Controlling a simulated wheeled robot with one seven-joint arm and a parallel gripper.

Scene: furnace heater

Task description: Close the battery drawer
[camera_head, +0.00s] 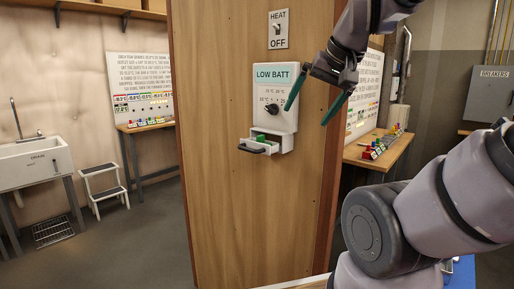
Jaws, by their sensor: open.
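A white thermostat box (275,88) with a "LOW BATT" display and a dark dial is mounted on a wooden panel. At its bottom, the battery drawer (259,147) sticks out toward the lower left, with a dark handle (251,150) on its front. Something green (260,138) shows inside the drawer. My gripper (306,116) is open and empty, with its two teal fingers spread apart. It is to the right of and above the drawer, and its left finger overlaps the box's right edge in the picture. I cannot tell whether it touches.
A "HEAT OFF" switch plate (278,29) is above the box. The wooden panel (228,200) is bare below and left of the drawer. A sink (35,160) and a white step stool (103,188) stand at the left. A workbench (380,150) with coloured items is behind at the right.

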